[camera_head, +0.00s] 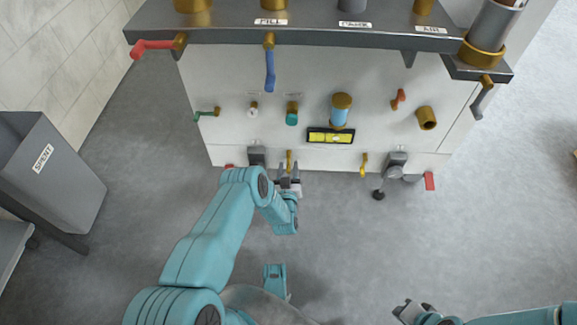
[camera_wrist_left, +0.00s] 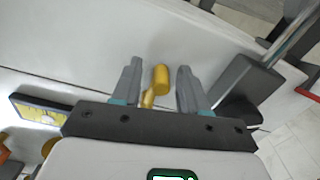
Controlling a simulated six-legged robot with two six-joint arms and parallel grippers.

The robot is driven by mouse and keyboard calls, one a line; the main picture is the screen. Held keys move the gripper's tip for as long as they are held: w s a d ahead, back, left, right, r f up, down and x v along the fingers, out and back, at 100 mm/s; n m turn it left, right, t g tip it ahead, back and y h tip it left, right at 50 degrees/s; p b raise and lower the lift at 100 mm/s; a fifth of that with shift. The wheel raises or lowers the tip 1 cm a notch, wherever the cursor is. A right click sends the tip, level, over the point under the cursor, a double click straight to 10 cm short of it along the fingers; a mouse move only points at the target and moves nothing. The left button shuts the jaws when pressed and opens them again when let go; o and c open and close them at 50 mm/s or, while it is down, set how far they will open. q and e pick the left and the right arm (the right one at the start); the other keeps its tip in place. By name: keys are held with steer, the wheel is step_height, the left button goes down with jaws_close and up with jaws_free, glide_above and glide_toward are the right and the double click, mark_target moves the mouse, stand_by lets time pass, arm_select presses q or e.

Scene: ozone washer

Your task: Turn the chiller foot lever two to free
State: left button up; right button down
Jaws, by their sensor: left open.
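A yellow lever (camera_head: 289,156) hangs low on the front of the white cabinet, by the left grey foot bracket (camera_head: 256,155). In the left wrist view its yellow handle (camera_wrist_left: 161,78) shows between the fingers of my left gripper (camera_wrist_left: 156,88), with gaps on both sides. My left gripper (camera_head: 289,172) is open, close in front of that lever. A second yellow lever (camera_head: 364,160) hangs by the right foot bracket (camera_head: 397,158). No label tells which lever is number two. My right gripper (camera_head: 414,309) is low at the right, far from the levers; its opening is unclear.
A yellow spirit level (camera_head: 331,136) is on the cabinet (camera_head: 230,75) above the levers. Red tabs (camera_head: 429,181) stick out near the feet. A dark rod with a round end (camera_head: 379,194) projects by the right foot. A grey bin (camera_head: 50,175) stands left. The floor ahead is clear.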

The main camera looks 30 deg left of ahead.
arm_select(q)
steer(key=shift+f, duration=0.1)
arm_select(e)
steer(key=shift+w, duration=0.1)
